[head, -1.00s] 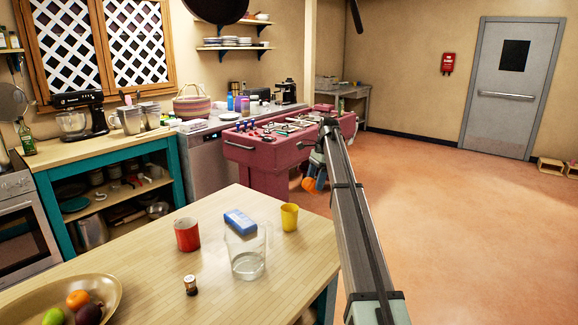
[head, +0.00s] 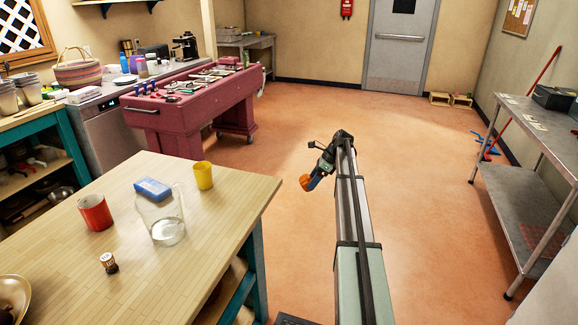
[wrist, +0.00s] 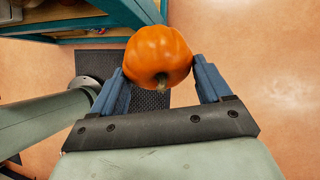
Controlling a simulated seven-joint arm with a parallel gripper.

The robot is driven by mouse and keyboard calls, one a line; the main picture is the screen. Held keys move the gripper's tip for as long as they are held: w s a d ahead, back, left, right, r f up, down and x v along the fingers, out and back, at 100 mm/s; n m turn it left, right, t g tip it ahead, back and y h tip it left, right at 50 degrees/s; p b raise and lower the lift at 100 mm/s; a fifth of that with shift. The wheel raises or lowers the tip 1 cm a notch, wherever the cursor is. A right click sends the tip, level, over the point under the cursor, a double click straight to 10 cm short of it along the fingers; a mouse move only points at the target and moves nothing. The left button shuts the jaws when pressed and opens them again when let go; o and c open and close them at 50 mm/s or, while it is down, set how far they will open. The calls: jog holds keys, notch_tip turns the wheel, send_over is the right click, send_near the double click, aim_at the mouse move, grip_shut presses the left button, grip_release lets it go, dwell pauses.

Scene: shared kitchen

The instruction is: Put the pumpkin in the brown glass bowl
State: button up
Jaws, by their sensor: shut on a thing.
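The orange pumpkin (wrist: 158,50) is held between the blue fingers of my gripper (wrist: 158,70) in the wrist view, its stem towards the camera. In the head view the small orange pumpkin (head: 305,183) shows at the end of my arm, with my gripper (head: 315,177) on it, over open floor to the right of the wooden table. A brownish-gold bowl (head: 24,288) is cut off at the lower left edge, with something dark in it. I cannot tell if it is glass. No other brown bowl is clear in view.
The wooden table (head: 150,265) holds a red cup (head: 95,212), a clear pitcher (head: 160,215), a blue box (head: 152,189), a yellow cup (head: 203,175) and a small jar (head: 108,262). A maroon cart (head: 195,110) stands behind. A steel table (head: 545,130) is right; floor between is clear.

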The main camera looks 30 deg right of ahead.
jog(key=s+d+f+m+t, duration=0.3)
jog(key=s+d+f, duration=0.55)
jog(key=s, duration=0.25)
jog(key=s+a+f+m, duration=0.1)
jog(key=s+a+f, duration=0.1)
jog(key=s+f, duration=0.4)
jog(key=w+a+f+n+g+y, duration=0.1)
jog(key=w+a+n+g+y, duration=0.15)
jog(key=a, duration=1.65)
jog(key=w+a+f+n+g+y, duration=0.1)
jog(key=w+a+n+y, duration=0.15)
jog(key=a, duration=1.65)
jog(key=w+a+n+g+y, duration=0.2)
jog(key=w+a+n, duration=0.15)
jog(key=a, duration=1.45)
jog(key=shift+s+a+f, duration=0.1)
jog(key=shift+s+f, duration=0.05)
jog(key=shift+f, duration=2.7)
jog(key=shift+s+a+f, duration=0.1)
jog(key=shift+f, duration=2.7)
